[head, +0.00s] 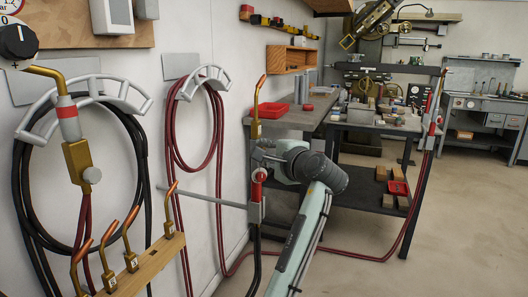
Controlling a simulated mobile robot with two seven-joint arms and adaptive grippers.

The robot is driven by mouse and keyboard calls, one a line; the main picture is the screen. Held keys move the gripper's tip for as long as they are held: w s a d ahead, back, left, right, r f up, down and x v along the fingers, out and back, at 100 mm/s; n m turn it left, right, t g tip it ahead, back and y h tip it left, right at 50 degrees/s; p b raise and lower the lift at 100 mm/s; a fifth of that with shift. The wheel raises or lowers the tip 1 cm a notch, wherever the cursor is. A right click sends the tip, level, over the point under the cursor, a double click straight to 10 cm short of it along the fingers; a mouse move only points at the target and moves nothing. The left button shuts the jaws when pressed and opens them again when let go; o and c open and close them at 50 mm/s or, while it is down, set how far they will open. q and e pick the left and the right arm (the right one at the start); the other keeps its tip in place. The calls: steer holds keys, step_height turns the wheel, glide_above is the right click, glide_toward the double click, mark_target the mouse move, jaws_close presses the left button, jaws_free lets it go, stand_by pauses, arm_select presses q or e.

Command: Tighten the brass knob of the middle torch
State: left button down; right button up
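The middle torch (256,130) stands upright near the picture's centre, with a brass upper tube, a copper tip and a red band lower down. A grey block at its lower end sits on a grey bar (205,197) from the wall. One arm, which I take as my right, rises from the bottom centre; its gripper (264,157) is at the middle of this torch. The gripper covers the part where a knob could be, so no brass knob shows there. Its fingers are too small and overlapped to judge. My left gripper is out of view.
Another torch (76,155) with a silver knob hangs at left, near coiled black hose. A third torch (433,120) stands at right on red hose. A wooden rack (140,270) with spare tips is lower left. A workbench (300,119) stands behind; floor at right is clear.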

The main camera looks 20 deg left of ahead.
stand_by(0.3)
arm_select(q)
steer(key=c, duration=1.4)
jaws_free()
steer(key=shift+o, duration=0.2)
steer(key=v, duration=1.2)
